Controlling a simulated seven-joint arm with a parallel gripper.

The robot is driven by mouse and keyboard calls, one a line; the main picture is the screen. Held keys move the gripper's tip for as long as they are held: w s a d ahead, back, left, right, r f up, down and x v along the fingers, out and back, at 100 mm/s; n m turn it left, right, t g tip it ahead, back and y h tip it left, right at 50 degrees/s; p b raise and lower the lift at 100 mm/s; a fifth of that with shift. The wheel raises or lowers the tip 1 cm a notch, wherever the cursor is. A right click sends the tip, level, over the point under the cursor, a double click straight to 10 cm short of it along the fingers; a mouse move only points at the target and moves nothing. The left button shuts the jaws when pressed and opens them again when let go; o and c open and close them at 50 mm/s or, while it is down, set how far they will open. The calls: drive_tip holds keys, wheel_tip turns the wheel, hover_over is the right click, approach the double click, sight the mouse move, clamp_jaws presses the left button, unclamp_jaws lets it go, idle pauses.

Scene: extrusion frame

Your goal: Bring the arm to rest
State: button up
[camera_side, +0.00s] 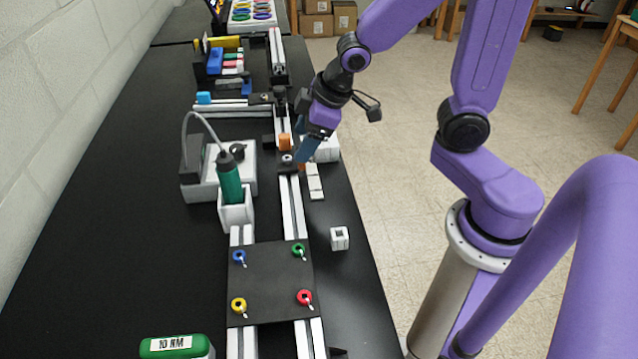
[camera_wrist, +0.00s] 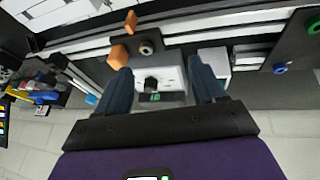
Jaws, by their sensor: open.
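My purple arm reaches in from the right in the side view. My gripper (camera_side: 304,157) has blue fingers and points down at the right side of the aluminium extrusion frame (camera_side: 292,210). In the wrist view my gripper (camera_wrist: 159,66) has its two fingers spread apart, with nothing held between them. A white box with a black part (camera_wrist: 158,78) shows beyond and between the fingers. I cannot tell how far the fingertips are above the table. An orange block (camera_side: 284,141) is just left of my gripper; orange blocks also show in the wrist view (camera_wrist: 118,57).
A black plate (camera_side: 270,283) with blue, green, yellow and red rings lies across the rails. A green tool (camera_side: 229,178) stands in a white holder (camera_side: 236,216), cabled to a box. A small white block (camera_side: 340,238) lies near the table's right edge. The left table area is clear.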

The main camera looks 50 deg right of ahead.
drive_tip(key=s+r+n+g+h, duration=0.1)
drive_tip(key=s+n+g, duration=0.3)
drive_tip(key=s, duration=1.6)
drive_tip(key=shift+s+d+r+n+g, duration=0.2)
drive_tip(key=shift+s+r+n+g, duration=0.15)
drive_tip(key=shift+r, duration=0.3)
